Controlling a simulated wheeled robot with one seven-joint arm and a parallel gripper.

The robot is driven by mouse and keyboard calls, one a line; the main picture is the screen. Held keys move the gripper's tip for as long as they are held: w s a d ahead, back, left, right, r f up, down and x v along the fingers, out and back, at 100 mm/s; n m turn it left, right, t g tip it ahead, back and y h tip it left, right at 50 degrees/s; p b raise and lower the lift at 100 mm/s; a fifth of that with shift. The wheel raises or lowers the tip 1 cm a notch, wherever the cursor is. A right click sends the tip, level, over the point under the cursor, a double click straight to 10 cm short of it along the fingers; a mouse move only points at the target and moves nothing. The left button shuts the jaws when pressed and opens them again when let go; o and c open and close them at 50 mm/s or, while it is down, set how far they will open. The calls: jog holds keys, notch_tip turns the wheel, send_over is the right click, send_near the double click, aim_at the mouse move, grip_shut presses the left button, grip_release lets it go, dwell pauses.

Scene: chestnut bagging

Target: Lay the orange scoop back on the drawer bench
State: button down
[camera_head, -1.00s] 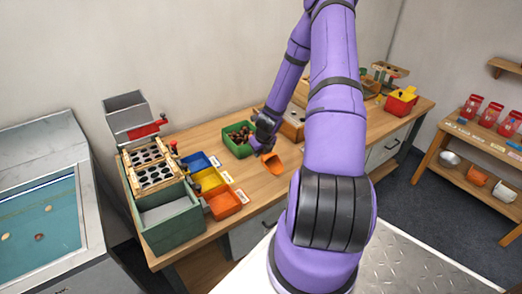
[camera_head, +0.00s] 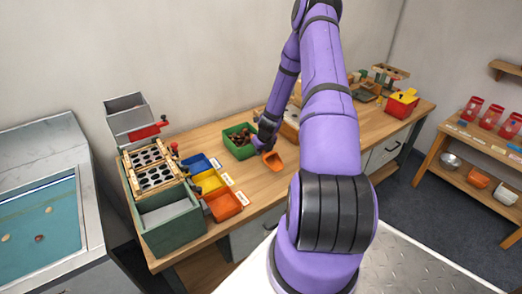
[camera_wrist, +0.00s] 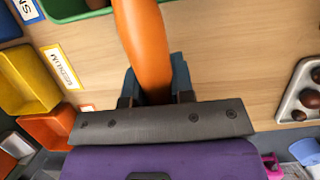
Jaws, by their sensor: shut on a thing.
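The orange scoop (camera_head: 274,161) is in front of the green bin of chestnuts, over the wooden drawer bench (camera_head: 277,190). My gripper (camera_head: 265,143) is shut on its handle. In the wrist view, the orange handle (camera_wrist: 145,45) runs from between the two dark fingers of my gripper (camera_wrist: 156,88) toward the top edge; the scoop's bowl is out of that view. In the head view the bowl is tilted. I cannot tell whether the scoop touches the bench top.
The green bin (camera_head: 229,147) holds chestnuts just behind my gripper. Blue (camera_head: 195,164), yellow (camera_head: 211,182) and orange (camera_head: 224,206) trays with labels stand to the left. A tray with round things (camera_wrist: 288,107) is at the right in the wrist view. Bare bench lies in front.

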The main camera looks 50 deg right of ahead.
jog(key=shift+f, duration=0.1)
jog(key=shift+f, duration=0.35)
jog(key=shift+f, duration=0.2)
jog(key=c, duration=1)
grip_release()
jog(key=shift+r, duration=0.1)
